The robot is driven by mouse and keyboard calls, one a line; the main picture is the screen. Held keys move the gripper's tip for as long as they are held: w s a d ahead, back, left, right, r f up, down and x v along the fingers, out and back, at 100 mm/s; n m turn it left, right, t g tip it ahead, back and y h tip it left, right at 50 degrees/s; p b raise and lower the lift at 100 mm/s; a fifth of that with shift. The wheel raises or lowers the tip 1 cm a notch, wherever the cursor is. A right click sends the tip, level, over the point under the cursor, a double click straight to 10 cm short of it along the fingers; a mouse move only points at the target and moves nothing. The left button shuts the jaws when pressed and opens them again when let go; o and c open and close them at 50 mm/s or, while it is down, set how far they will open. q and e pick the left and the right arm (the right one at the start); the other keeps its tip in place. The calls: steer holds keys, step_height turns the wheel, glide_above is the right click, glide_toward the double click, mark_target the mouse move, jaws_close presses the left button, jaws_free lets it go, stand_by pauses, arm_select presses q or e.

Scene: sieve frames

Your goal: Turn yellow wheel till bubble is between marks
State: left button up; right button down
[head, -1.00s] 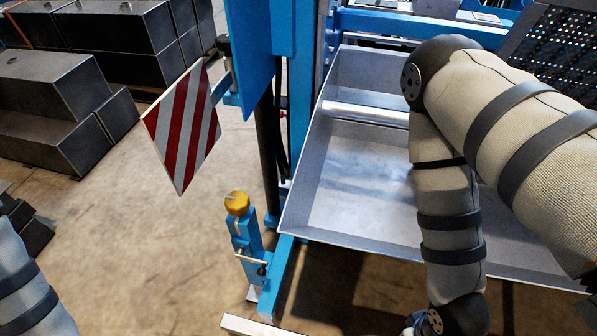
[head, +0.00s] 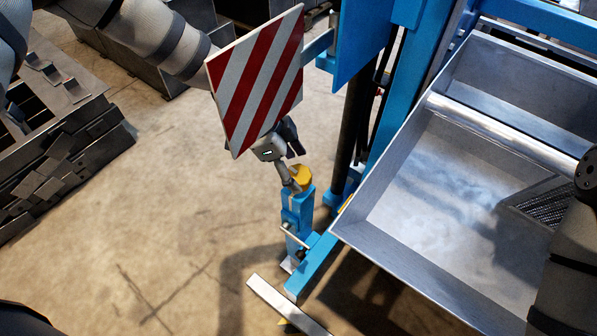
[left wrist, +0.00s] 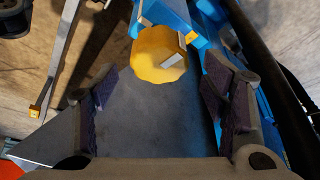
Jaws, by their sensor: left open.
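The yellow wheel (head: 302,178) sits on top of a blue post (head: 297,212) beside the large metal tray. My left gripper (head: 292,158) is at the wheel, coming down from behind the striped board, with its fingers open. In the left wrist view the yellow wheel (left wrist: 153,55) has a pale mark on its face and lies just beyond and between the two open fingertips (left wrist: 160,88); I see no contact. I cannot make out a bubble or marks in either view. My right gripper is out of view.
A red-and-white striped board (head: 257,80) hangs close above and in front of my left gripper. The grey metal tray (head: 385,205) stands to the right. Dark metal blocks (head: 65,140) lie at left; the floor between is clear.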

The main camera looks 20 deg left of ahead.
mark_target(298, 174)
arm_select(q)
steer(key=shift+x, duration=1)
steer(key=shift+d+f, duration=0.15)
steer(key=shift+f, duration=0.4)
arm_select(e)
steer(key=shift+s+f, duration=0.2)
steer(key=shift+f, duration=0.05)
arm_select(q)
steer(key=shift+c, duration=0.4)
